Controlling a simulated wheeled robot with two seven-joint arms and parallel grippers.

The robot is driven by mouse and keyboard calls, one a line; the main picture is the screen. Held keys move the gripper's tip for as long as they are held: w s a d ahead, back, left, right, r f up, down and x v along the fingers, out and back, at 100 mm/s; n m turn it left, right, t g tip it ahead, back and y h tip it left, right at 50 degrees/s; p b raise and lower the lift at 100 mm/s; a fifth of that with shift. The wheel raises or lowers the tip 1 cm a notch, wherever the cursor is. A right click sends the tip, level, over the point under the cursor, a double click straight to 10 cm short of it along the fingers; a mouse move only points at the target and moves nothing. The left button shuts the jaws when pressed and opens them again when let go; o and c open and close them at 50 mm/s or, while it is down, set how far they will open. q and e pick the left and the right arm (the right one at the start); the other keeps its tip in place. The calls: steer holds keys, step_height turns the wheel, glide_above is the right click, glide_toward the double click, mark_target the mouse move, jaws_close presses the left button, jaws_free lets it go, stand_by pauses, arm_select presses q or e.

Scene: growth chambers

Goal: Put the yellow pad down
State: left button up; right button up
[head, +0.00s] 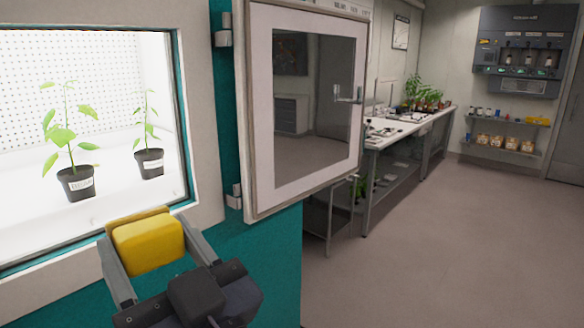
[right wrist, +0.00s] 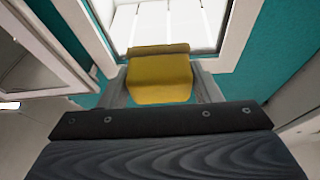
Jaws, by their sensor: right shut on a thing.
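The yellow pad (head: 150,243) is held between the fingers of my right gripper (head: 158,248), in front of the lower edge of the lit chamber opening. The right wrist view shows the same yellow pad (right wrist: 160,78) between the two grey fingers (right wrist: 160,88), with the bright chamber opening beyond it. The pad's far side is hidden, and I cannot tell whether it touches the sill. My left gripper is not in view.
The lit chamber (head: 110,205) holds two potted plants (head: 75,183) (head: 149,163). Its windowed door (head: 255,120) stands open to the right. A long bench (head: 400,133) with plants runs along the wall further back. The floor (head: 430,240) at right is clear.

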steer(key=w+d+f+m+t+h, duration=0.3)
steer(key=w+d+f+h, duration=0.25)
steer(key=w+f, duration=0.4)
steer(key=w+d+f+m+t+h, duration=0.3)
steer(key=w+d+f+m+h, duration=0.15)
steer(key=w+f+h, duration=0.4)
steer(key=w+d+f+m+h, duration=0.2)
steer(key=d+f+h, duration=0.2)
steer(key=d+f, duration=0.5)
steer(key=w+d+f+m+h, duration=0.2)
steer(key=d+f+m+h, duration=0.1)
steer(key=d+f, duration=0.7)
steer(key=d+h, duration=0.1)
steer(key=d, duration=0.3)
steer(key=shift+d, duration=0.35)
